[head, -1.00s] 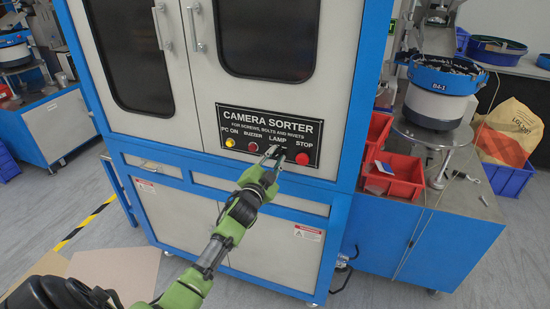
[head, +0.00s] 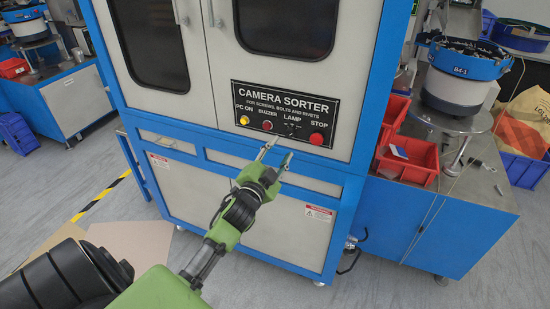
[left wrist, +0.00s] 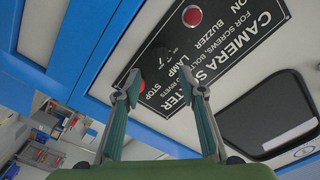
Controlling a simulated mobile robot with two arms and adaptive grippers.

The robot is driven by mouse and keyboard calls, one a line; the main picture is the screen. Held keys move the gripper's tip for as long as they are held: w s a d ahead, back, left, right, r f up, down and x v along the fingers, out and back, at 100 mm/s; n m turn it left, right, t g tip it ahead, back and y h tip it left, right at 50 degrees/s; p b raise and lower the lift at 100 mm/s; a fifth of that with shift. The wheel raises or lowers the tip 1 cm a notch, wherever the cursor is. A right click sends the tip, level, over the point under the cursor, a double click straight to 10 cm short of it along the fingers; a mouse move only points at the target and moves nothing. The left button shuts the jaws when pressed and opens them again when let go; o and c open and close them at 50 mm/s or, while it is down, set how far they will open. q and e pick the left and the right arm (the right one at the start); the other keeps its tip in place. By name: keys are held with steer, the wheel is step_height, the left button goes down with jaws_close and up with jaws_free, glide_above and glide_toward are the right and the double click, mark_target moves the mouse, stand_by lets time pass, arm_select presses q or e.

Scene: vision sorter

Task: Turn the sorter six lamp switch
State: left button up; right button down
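The camera sorter's black control panel (head: 284,103) carries a yellow PC ON button (head: 244,120), a red BUZZER button (head: 267,125), the LAMP switch (head: 291,129) and a red STOP button (head: 317,139). The lamp switch is a small dark knob; it also shows in the left wrist view (left wrist: 163,58), between and beyond the fingers. Its exact angle is hard to tell. My left gripper (head: 277,154) is open and empty, just below the panel and apart from the switch. In the left wrist view its two fingers (left wrist: 161,90) stand spread. My right gripper is not in view.
Cabinet door handles (head: 215,12) stick out above the panel. A blue side table (head: 440,220) at the right holds red bins (head: 408,160) and a bowl feeder (head: 460,72). A cardboard sheet (head: 130,250) lies on the floor at the left.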

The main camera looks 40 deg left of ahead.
arm_select(q)
steer(key=v, duration=0.3)
steer(key=shift+s, duration=0.3)
